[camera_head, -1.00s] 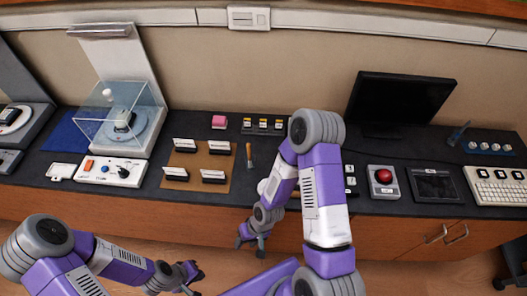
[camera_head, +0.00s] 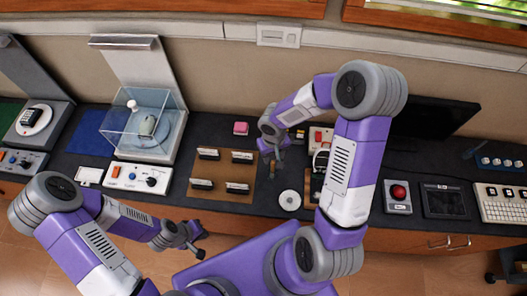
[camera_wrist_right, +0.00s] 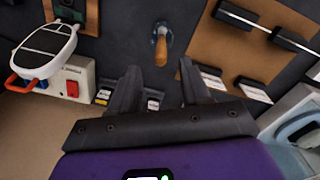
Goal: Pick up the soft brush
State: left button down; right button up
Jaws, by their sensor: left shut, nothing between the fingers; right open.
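The soft brush (camera_wrist_right: 160,48), with a short wooden handle, lies on the dark desk top in the right wrist view. Its handle end points toward my right gripper (camera_wrist_right: 160,72), whose two fingers are apart with nothing between them. In the head view my right gripper (camera_head: 271,147) is over the desk, just right of the brown board, and it and its arm mostly hide the brush there. My left gripper (camera_head: 186,240) is shut and empty in front of the desk's front edge.
The brown board (camera_head: 222,184) with several black card holders lies left of my right gripper. A pink block (camera_head: 241,128) is behind it, and a round white disc (camera_head: 289,200) is in front. A clear case (camera_head: 122,130) stands further left, a red button box (camera_head: 398,205) right.

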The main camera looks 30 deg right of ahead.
aim_at(273, 166)
jog(key=shift+w, duration=0.1)
jog(key=shift+f, duration=0.25)
jog(key=f, duration=0.4)
jog(key=f+b, duration=0.1)
jog(key=f, duration=0.1)
jog(key=shift+s+f, duration=0.3)
jog(key=shift+f, duration=0.1)
grip_shut()
